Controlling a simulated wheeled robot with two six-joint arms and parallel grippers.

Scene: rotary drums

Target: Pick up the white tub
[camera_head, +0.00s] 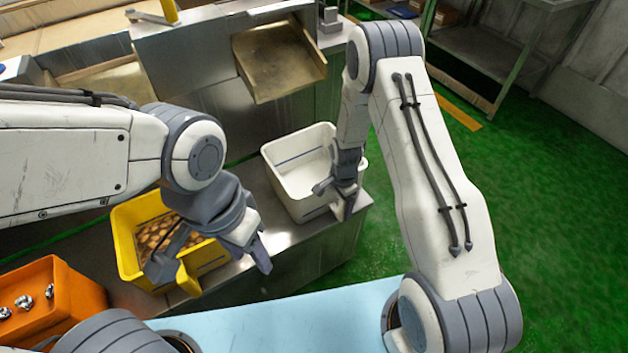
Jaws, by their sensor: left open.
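The white tub (293,160) stands upright on the metal counter at the centre and looks empty. My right gripper (335,196) is at its right front corner. One finger shows over the tub's inside and the other by its outer wall. I cannot tell whether they press on the wall. My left gripper (208,264) is open above the near side of a yellow tub (124,240), left of the white tub. Its wrist hides part of the yellow tub.
The yellow tub holds many brown round pieces. An orange bin (75,290) with several shiny metal parts is at the lower left. A metal chute (278,60) stands behind the white tub. Green floor (560,200) is open to the right.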

